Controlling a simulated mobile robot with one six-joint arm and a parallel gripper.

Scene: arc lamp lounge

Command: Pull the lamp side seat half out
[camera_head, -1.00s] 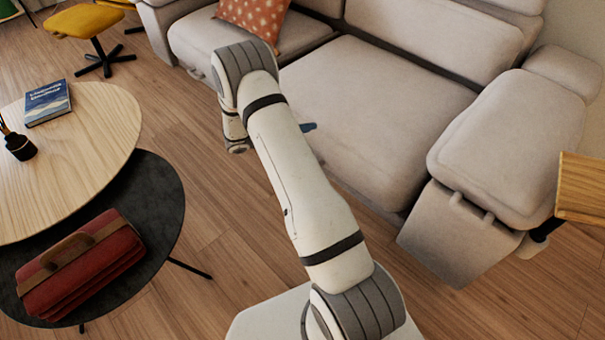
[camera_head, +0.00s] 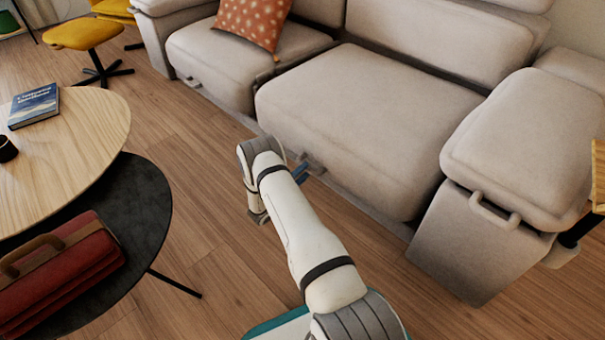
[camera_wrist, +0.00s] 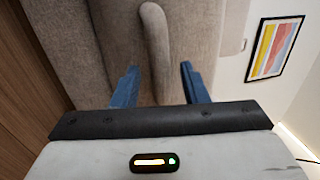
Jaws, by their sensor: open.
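The grey sofa has two seat cushions side by side, and the right one (camera_head: 355,120) is the seat in front of my gripper. My gripper (camera_head: 302,170) is low at this seat's front face, near its left part. In the wrist view my gripper (camera_wrist: 159,67) is open, with two blue fingers apart. A padded grey handle (camera_wrist: 154,40) runs between the fingers; I cannot tell whether either finger touches it. The handle is mostly hidden by the fingers in the head view. The left seat (camera_head: 235,65) carries an orange dotted cushion (camera_head: 250,22). The lamp is not clearly in view.
A round wooden table (camera_head: 65,135) with a blue book (camera_head: 35,106) stands at left, over a dark lower table (camera_head: 150,215) bearing a red bag (camera_head: 60,275). The sofa's right armrest block (camera_head: 525,150) has a handle.

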